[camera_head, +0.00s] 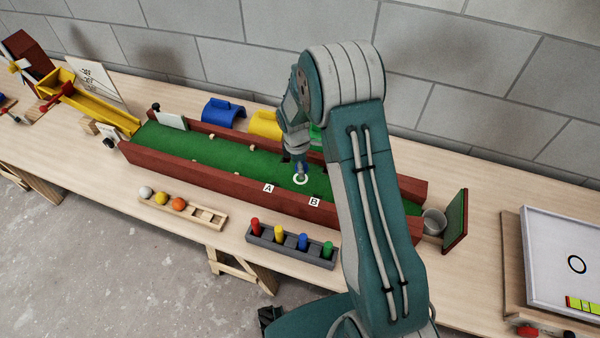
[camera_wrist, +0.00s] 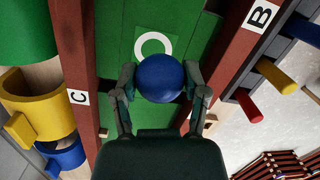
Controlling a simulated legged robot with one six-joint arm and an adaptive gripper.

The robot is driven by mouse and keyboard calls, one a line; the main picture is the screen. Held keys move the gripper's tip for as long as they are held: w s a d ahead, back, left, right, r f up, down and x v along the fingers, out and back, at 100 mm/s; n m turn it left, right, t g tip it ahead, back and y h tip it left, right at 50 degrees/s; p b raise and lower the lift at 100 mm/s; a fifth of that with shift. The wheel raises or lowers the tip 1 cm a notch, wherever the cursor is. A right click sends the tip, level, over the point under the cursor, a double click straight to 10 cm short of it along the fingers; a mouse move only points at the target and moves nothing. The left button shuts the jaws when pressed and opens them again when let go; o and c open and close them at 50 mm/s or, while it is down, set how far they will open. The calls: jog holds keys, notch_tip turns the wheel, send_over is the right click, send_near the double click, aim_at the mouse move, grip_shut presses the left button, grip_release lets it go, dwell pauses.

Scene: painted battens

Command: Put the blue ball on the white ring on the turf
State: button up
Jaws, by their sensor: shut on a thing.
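The blue ball (camera_wrist: 159,78) is held between the two fingers of my gripper (camera_wrist: 160,92), which is shut on it. The white ring (camera_wrist: 155,45) lies flat on the green turf (camera_wrist: 115,35), just beyond the ball in the wrist view; the ball's edge comes close to it there. In the head view my gripper (camera_head: 300,168) is low over the turf (camera_head: 215,153), right at the ring (camera_head: 300,180), partly overlapping its far side. The ball is small there, and I cannot tell its exact height above the turf.
Red-brown side walls (camera_head: 180,167) border the turf lane. A wooden ball rack (camera_head: 205,216) with white, yellow and orange balls and a grey rack of coloured pegs (camera_head: 290,247) stand in front. A blue arch (camera_head: 222,113) and a yellow arch (camera_head: 264,124) stand behind. A metal cup (camera_head: 434,221) is at right.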

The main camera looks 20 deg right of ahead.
jog(key=shift+w+a+f, duration=0.2)
jog(key=shift+w+f, duration=0.2)
jog(key=shift+f, duration=1.65)
jog(key=o, duration=1.1)
jog(key=shift+f, duration=0.1)
